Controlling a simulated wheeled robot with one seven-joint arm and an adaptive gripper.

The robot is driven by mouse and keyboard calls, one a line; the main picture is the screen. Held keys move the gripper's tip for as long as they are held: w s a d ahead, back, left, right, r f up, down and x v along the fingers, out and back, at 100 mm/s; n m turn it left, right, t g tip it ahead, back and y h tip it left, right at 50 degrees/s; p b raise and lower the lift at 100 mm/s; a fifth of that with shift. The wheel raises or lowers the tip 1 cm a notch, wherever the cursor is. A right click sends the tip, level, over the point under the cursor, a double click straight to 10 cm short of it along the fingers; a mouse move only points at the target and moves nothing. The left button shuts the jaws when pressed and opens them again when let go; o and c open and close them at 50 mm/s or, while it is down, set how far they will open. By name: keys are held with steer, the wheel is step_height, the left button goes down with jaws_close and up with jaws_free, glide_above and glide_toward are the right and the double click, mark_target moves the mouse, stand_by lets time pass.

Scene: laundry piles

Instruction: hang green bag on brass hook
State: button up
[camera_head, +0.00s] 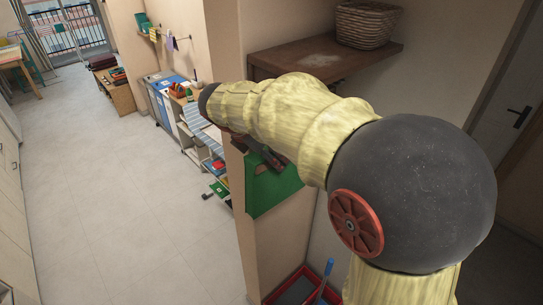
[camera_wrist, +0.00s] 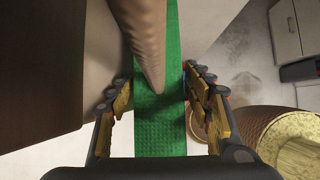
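The green bag (camera_head: 272,190) hangs beside the end of a beige wall in the head view, just below my gripper (camera_head: 262,152). In the wrist view the bag (camera_wrist: 158,125) is a long green strip running between the two fingers of my gripper (camera_wrist: 160,88). The fingers stand apart, one along each edge of the strip. I cannot tell whether they press on it. A tapered beige shape (camera_wrist: 142,35) overlaps the strip from above, and I cannot tell what it is. My arm covers much of the head view around the gripper. I cannot make out the brass hook.
A dark wooden shelf (camera_head: 285,63) with a wicker basket (camera_head: 366,24) is fixed to the wall on the right. A red-rimmed tray (camera_head: 320,275) with a blue-handled tool stands on the floor below. Shelves and boxes line the wall further back. The tiled floor (camera_head: 110,190) at left is clear.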

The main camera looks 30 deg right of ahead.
steer(key=shift+o, duration=0.8)
steer(key=v, duration=1.2)
